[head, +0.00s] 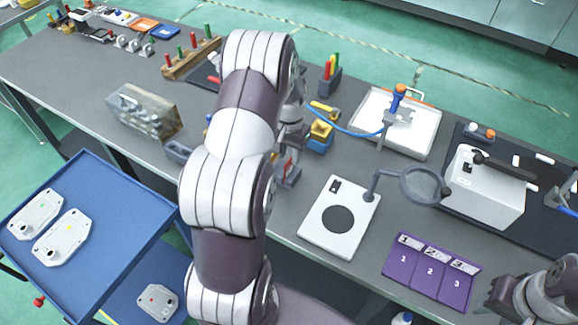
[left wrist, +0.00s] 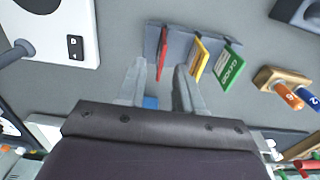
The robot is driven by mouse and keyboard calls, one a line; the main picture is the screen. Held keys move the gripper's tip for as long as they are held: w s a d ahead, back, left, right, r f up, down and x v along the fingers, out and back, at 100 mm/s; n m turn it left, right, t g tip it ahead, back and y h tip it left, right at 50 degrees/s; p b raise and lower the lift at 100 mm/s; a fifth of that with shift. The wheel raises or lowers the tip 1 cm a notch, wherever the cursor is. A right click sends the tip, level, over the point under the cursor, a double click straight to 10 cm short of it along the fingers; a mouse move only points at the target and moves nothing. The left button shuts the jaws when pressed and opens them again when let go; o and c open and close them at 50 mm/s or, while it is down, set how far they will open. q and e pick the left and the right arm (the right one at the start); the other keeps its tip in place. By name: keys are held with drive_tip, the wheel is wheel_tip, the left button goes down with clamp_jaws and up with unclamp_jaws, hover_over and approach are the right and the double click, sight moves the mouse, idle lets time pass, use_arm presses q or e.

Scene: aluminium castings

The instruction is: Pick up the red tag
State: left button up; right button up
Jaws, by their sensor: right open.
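The red tag (left wrist: 162,48) stands upright in a grey holder (left wrist: 178,41), beside a yellow tag (left wrist: 198,60) and a green tag (left wrist: 228,65). My left gripper (left wrist: 159,66) is open, with its fingertips on either side of the red tag's near end and a gap showing to each side. In the head view the red tag (head: 288,168) shows small in its holder (head: 290,182), partly behind my left arm. The left gripper (head: 289,152) is just above it, largely hidden. My right gripper (head: 497,293) is at the lower right, open, with only part of it in view.
A white plate with a dark disc (head: 337,219), a magnifier (head: 420,186) and a purple numbered tray (head: 430,271) lie to the right. A clear box (head: 146,113) stands to the left. A blue cart (head: 88,215) with castings is beside the bench.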

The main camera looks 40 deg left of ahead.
sight(289, 161)
use_arm(q)
wheel_tip(289, 161, down, 5)
drive_tip(key=shift+s+a+f+p, duration=0.1)
drive_tip(key=shift+f+p, duration=0.05)
drive_tip(key=shift+p, duration=0.5)
clamp_jaws()
